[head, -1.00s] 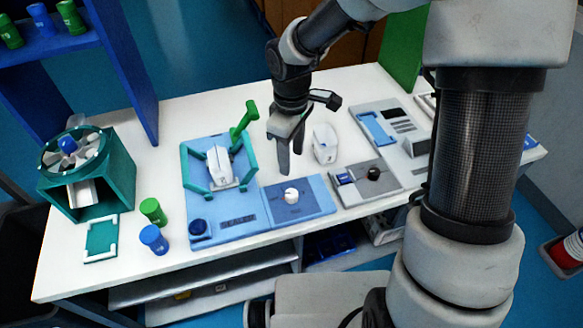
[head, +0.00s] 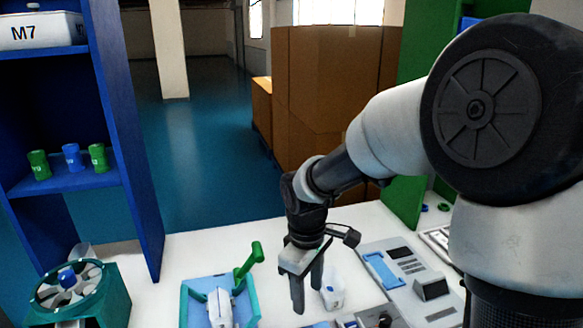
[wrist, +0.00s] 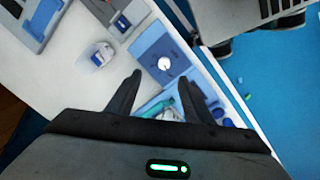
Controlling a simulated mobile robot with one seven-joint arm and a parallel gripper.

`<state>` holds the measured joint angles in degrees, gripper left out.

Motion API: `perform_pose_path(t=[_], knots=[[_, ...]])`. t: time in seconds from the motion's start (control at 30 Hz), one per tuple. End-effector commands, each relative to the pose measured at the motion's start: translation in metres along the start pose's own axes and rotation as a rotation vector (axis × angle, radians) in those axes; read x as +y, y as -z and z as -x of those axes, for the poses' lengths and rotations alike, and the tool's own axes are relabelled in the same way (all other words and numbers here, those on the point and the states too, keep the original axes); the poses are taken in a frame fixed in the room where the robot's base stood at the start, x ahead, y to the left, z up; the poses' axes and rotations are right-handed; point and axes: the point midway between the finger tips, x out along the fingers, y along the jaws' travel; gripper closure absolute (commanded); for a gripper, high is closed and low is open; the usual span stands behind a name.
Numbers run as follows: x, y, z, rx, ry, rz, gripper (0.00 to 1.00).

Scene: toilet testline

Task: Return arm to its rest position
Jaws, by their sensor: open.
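My gripper (head: 308,290) hangs over the white table (head: 180,262) in the head view, fingers pointing down. Its two fingers are apart, with nothing between them. In the wrist view my gripper (wrist: 158,92) also shows open, above a blue panel with a white knob (wrist: 164,63). My arm reaches in from the right, bent at a large round joint. In the head view the blue fixture with a green lever (head: 250,260) is to the left of the gripper. A white container (head: 332,290) is just to its right.
A blue shelf (head: 140,180) with green and blue cups stands at the left. A teal fan unit (head: 105,305) is at the table's left. A grey panel station (head: 400,275) is on the right. Brown boxes (head: 325,100) stand behind. Blue floor (head: 200,150) lies open beyond the table.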

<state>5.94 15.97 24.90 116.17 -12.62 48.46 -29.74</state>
Motion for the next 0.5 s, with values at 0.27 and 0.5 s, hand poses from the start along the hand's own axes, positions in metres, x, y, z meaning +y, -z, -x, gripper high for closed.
perform_pose_path(t=[0.27,0.5], knots=[[-0.006,-0.093,0.112,0.053,-0.158,-0.409,0.53],[-0.045,-0.162,0.171,0.235,-0.196,-0.792,0.53]])
